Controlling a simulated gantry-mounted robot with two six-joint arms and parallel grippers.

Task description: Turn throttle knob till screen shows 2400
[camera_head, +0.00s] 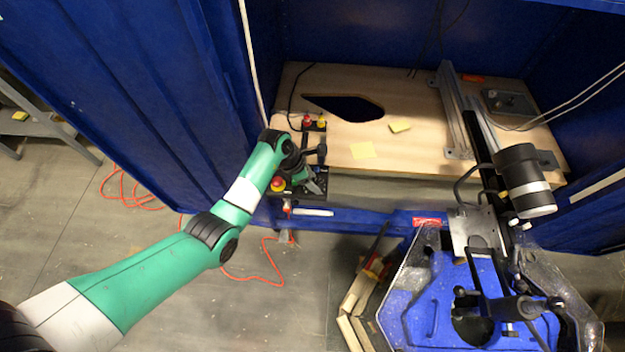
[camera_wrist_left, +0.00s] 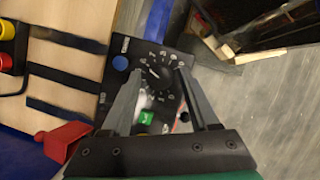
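The black control panel (camera_wrist_left: 180,60) has a throttle dial (camera_wrist_left: 158,74) ringed by white numbers. A blue button (camera_wrist_left: 121,62) and a lit green button (camera_wrist_left: 146,117) sit on the same panel. My left gripper (camera_wrist_left: 160,73) is open, its two fingers on either side of the dial; I cannot tell whether they touch the knob. In the head view my left gripper (camera_head: 314,180) is over the control box (camera_head: 318,193) at the bench's front left edge and hides part of it. A screen with a readable number does not show. My right gripper is out of view.
A red and yellow emergency stop (camera_head: 278,184) is beside the gripper. A small box with red and yellow buttons (camera_head: 314,123) is behind it on the wooden bench (camera_head: 440,130). Blue walls enclose the bench.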

